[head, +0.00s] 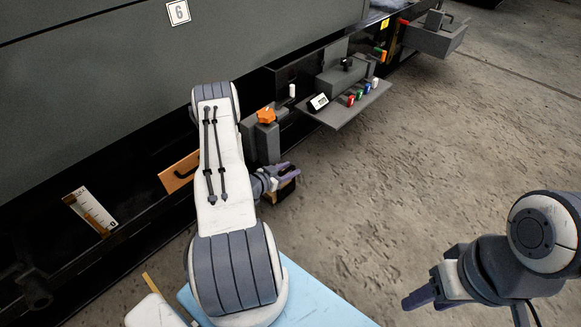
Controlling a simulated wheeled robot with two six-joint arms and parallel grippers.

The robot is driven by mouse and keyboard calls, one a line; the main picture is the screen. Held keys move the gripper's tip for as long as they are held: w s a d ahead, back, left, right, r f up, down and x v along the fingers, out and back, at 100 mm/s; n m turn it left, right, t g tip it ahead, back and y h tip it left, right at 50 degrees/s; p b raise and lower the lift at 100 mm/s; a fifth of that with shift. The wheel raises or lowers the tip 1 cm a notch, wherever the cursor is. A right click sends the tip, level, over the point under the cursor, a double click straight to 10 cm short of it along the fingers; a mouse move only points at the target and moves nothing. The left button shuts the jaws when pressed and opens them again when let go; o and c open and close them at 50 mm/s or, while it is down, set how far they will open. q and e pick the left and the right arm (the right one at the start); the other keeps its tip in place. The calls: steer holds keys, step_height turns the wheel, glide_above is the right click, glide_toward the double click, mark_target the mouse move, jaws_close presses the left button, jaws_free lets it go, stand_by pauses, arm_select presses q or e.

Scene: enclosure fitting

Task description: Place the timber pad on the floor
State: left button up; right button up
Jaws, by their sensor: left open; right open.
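My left gripper (288,173) is low beside the dark enclosure, its purple fingers apart. A small block with a dark face and tan, wood-like edges (287,190) is right at these fingers, partly hidden by them. It looks like the timber pad. I cannot tell whether it touches the fingers or rests fully on the concrete floor (400,175). My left arm hides part of the area behind it. My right gripper (418,299) is open and empty at the lower right, above the floor.
The enclosure (90,80) fills the left and top. A grey shelf (345,108) with coloured parts juts out from it, and a grey box (435,36) stands farther back. An orange knob (266,115) and a brown board (178,172) flank my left arm. The floor at right is clear.

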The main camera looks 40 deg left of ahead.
arm_select(q)
steer(key=d+p+v, duration=0.1)
steer(key=p+v, duration=0.5)
steer(key=v, duration=0.4)
steer(key=w+d+r+m+g, duration=0.4)
steer(key=w+d+r+g, duration=0.15)
steer(key=w+r, duration=0.45)
steer(key=w+d+r+g+y, duration=0.1)
steer(key=w+d+r+g, duration=0.15)
steer(key=d+r, duration=0.9)
steer(key=s+d+r+m+g, duration=0.1)
steer(key=s+d+r, duration=0.2)
steer(key=s+d, duration=0.35)
steer(key=s+d+r+g, duration=0.2)
steer(key=s+d+r, duration=0.2)
steer(key=s+d, duration=0.3)
steer(key=s+d+r+g, duration=0.1)
steer(key=s+d+r, duration=0.1)
steer(key=s, duration=0.6)
steer(key=s+d+r+m+g+h, duration=0.1)
steer(key=s+d+r+g, duration=0.1)
steer(key=s+d, duration=0.3)
steer(key=s, duration=0.3)
steer(key=shift+s, duration=0.15)
steer(key=shift+r, duration=0.2)
